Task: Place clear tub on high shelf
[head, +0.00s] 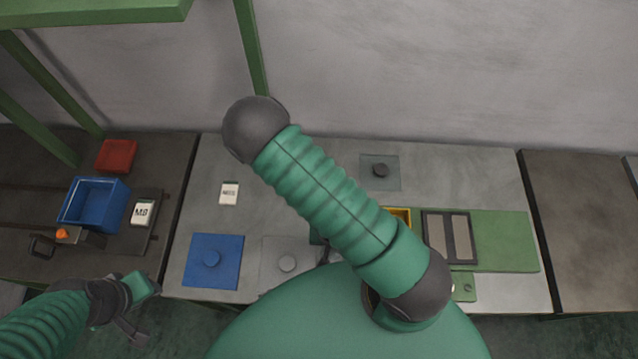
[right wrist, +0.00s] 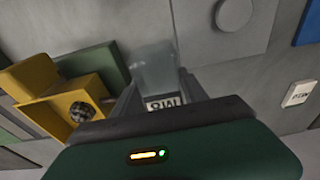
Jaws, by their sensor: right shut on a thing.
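The clear tub (right wrist: 153,66) shows in the right wrist view as a see-through box between the fingers of my right gripper (right wrist: 158,84), which is shut on it. A white label (right wrist: 165,103) with dark lettering shows at the tub's near side. In the head view my right arm crosses the middle and hides the tub and most of that gripper. The high shelf (head: 95,12) is a green board on green posts at the upper left. My left gripper (head: 138,312) is low at the left, away from the tub; its finger opening is unclear.
A blue bin (head: 93,204), a red lid (head: 116,155) and an M8 card (head: 142,212) are on the dark left bench. Blue (head: 212,262) and grey (head: 287,262) lids lie on the middle bench. A yellow bin (right wrist: 62,109) is beside the right gripper.

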